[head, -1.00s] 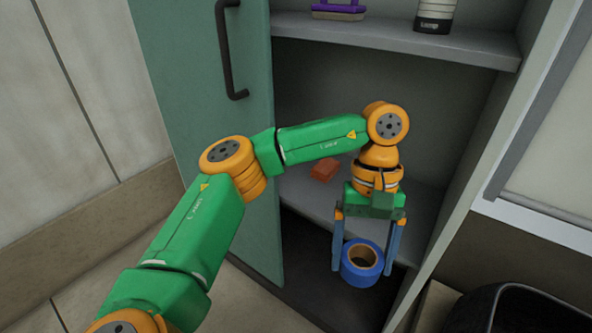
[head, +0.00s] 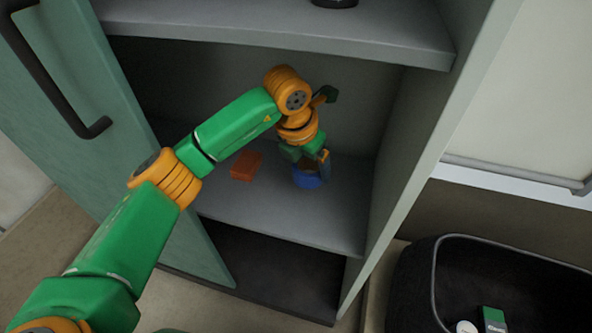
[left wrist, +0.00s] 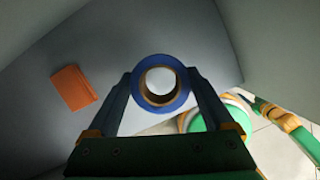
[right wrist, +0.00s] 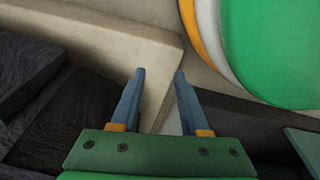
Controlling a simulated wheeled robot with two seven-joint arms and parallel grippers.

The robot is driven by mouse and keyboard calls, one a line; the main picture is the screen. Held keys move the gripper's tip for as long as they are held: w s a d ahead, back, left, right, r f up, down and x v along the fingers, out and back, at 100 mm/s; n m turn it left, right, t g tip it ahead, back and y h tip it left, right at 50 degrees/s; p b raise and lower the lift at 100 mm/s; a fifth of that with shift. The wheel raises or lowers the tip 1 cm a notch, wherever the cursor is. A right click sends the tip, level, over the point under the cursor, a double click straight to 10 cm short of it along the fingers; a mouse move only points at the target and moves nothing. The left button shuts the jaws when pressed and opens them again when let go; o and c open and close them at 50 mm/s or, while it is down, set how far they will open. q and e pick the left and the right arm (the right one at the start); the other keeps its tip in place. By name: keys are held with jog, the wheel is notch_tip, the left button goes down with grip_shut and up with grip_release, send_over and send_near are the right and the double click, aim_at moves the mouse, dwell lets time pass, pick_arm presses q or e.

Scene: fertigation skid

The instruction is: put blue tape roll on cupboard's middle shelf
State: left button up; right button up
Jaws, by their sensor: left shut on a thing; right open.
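The blue tape roll (head: 307,180) is at the cupboard's middle shelf (head: 300,215), toward its right side. My left gripper (head: 318,168) is shut on the roll. In the left wrist view the roll (left wrist: 160,104) sits between the two fingers (left wrist: 160,85), its cardboard core open toward the camera. I cannot tell whether the roll touches the shelf. My right gripper (right wrist: 160,75) is open and empty in the right wrist view, low near a pale beam; it does not show in the head view.
An orange-red box (head: 245,165) lies on the same shelf left of the roll. The upper shelf (head: 280,38) is above my arm. The green door (head: 110,130) stands open at left. A black bin (head: 480,270) holding small items stands at lower right.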

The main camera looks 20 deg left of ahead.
aim_at(300, 175)
pick_arm(q)
jog(key=f, duration=0.3)
jog(key=f+b, duration=0.1)
jog(key=f, duration=0.2)
jog(key=f+b, duration=0.1)
jog(key=f, duration=0.2)
jog(key=shift+s, duration=0.25)
jog(key=o, duration=1.1)
jog(key=p+v, duration=0.3)
jog(key=v, duration=0.9)
jog(key=shift+r, duration=0.15)
pick_arm(e)
jog(key=shift+s+d, duration=0.2)
jog(key=shift+s, duration=0.15)
